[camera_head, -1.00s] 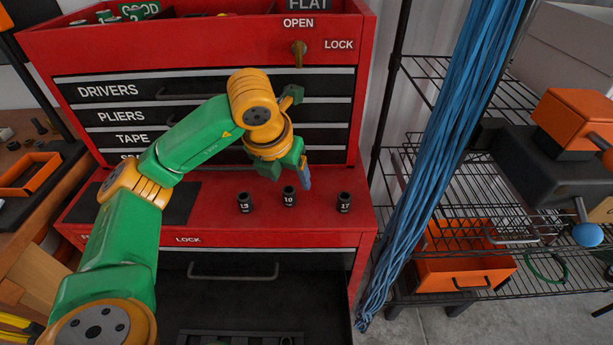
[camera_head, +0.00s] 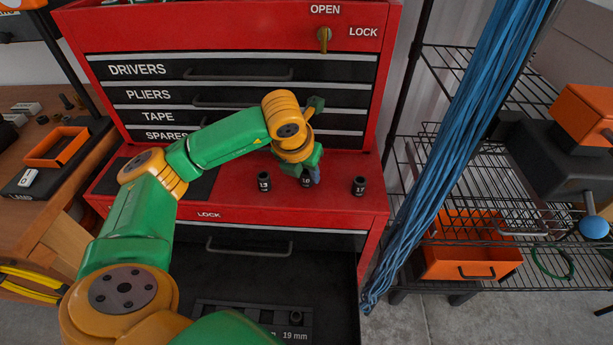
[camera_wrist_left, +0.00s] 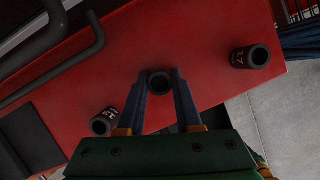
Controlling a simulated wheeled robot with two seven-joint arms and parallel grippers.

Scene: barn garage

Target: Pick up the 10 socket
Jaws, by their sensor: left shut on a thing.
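The 10 socket (camera_head: 306,183) is a small dark cylinder on the red ledge of the tool chest, between two similar sockets. My left gripper (camera_head: 311,175) comes down over it from above and hides its upper part. In the left wrist view the blue fingers (camera_wrist_left: 160,88) are shut on the socket (camera_wrist_left: 159,83), one on each side. I cannot see any gap between the socket and the ledge. The right gripper is in neither view.
A socket that looks marked 13 (camera_head: 264,183) stands left, and the 17 socket (camera_head: 358,186) stands right. An open dark drawer (camera_head: 230,275) lies below the ledge (camera_head: 235,195). Blue cables (camera_head: 455,130) hang right, before a wire shelf (camera_head: 480,180).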

